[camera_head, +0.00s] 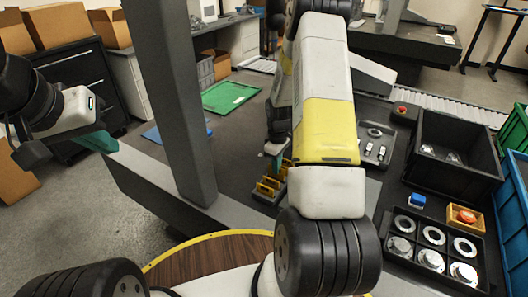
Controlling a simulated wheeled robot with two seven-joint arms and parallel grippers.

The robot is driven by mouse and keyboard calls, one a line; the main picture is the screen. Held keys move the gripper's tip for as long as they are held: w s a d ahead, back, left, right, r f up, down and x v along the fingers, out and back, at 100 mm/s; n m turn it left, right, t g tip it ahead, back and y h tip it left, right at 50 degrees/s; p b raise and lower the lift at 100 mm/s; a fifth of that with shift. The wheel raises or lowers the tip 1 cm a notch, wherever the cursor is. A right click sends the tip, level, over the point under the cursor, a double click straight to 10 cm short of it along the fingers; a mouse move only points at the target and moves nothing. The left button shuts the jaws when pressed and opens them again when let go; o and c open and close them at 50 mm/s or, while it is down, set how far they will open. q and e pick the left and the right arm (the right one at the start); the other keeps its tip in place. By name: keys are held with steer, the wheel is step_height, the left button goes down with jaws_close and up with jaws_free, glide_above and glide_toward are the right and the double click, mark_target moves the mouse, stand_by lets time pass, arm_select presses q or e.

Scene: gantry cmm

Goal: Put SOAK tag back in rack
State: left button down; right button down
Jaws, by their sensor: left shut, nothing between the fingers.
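A small dark rack (264,197) with yellow slotted parts stands on the dark table, left of my right forearm. My right arm reaches over the table from the front, and its gripper (275,148) is just above and behind the rack. A thin teal piece shows below that gripper, but I cannot tell whether it is held or is the SOAK tag. My arm hides much of this gripper. No lettering is readable on any tag. My left gripper (34,154) is at the far left, off the table, shut and empty.
A grey gantry column (172,100) stands between my arms. A green mat (230,97) lies farther back.

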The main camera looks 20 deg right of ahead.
steer(key=shift+f, duration=0.15)
steer(key=shift+f, duration=0.35)
steer(key=shift+f, duration=0.35)
stand_by(0.3)
steer(key=shift+f, duration=0.3)
stand_by(0.3)
steer(key=c, duration=1.3)
jaws_free()
